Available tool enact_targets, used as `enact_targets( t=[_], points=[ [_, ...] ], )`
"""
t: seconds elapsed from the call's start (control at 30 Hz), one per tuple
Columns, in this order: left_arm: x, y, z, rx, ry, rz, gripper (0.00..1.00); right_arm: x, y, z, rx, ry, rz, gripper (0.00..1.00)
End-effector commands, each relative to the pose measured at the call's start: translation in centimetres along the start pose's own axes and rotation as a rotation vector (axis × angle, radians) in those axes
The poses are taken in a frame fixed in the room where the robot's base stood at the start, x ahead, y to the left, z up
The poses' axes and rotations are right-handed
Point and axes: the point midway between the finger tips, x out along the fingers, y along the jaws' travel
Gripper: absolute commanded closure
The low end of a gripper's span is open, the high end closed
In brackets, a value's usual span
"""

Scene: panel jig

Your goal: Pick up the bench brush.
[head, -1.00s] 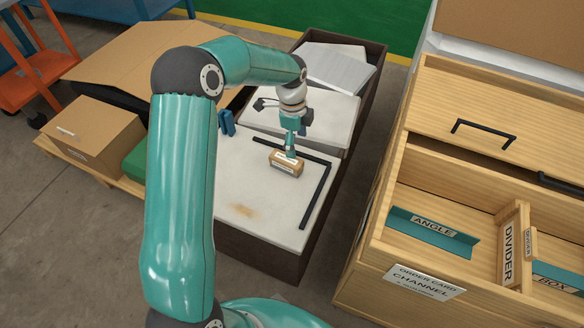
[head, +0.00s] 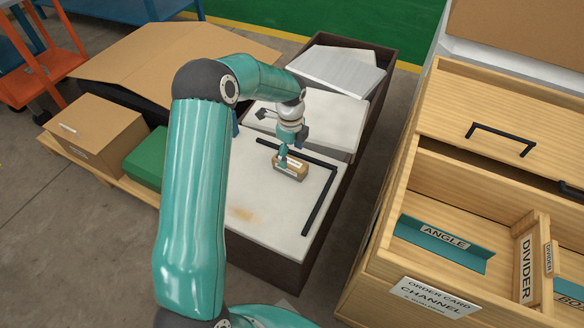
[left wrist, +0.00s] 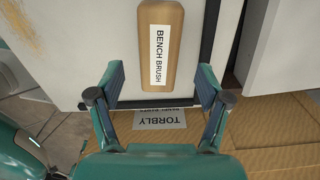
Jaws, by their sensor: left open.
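The bench brush (head: 291,168) is a tan wooden block with a white label, lying on the pale panel top (head: 262,192). In the left wrist view the brush (left wrist: 161,45) runs down from the top edge, with its label reading BENCH BRUSH. My left gripper (head: 283,160) is over the brush's left part in the head view. In the left wrist view my left gripper (left wrist: 160,74) is open and empty, one fingertip on each side of the brush's lower end, with gaps. Its height above the panel is hard to tell. My right gripper is not in view.
A black L-shaped strip (head: 322,203) borders the panel beside the brush. A grey panel stack (head: 340,70) lies behind. A wooden drawer unit (head: 492,185) stands right. A cardboard box (head: 95,135) and green box (head: 147,157) are left. A TORBLY label (left wrist: 160,119) shows below.

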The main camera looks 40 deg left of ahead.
Motion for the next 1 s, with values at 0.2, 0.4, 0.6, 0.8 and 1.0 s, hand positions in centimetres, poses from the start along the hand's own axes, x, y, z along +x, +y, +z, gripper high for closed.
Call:
enact_targets(
  t=[0.2, 0.4, 0.6, 0.8, 1.0],
  points=[
    [2.6, 0.1, 0.1, -0.001, 0.001, 0.004, 0.23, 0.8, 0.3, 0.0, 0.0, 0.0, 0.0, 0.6],
    [5.0, 0.0, 0.2, -0.001, 0.0, 0.002, 0.23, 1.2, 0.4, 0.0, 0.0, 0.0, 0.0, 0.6],
    [5.1, 0.0, 0.2, -0.001, 0.0, 0.001, 0.23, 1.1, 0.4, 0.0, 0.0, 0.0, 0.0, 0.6],
    [5.1, 0.0, 0.2, -0.001, 0.0, 0.001, 0.48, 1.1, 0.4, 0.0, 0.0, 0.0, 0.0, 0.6],
    [5.1, 0.0, 0.2, -0.001, 0.0, 0.001, 0.81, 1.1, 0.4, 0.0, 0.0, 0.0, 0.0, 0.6]
  ],
)
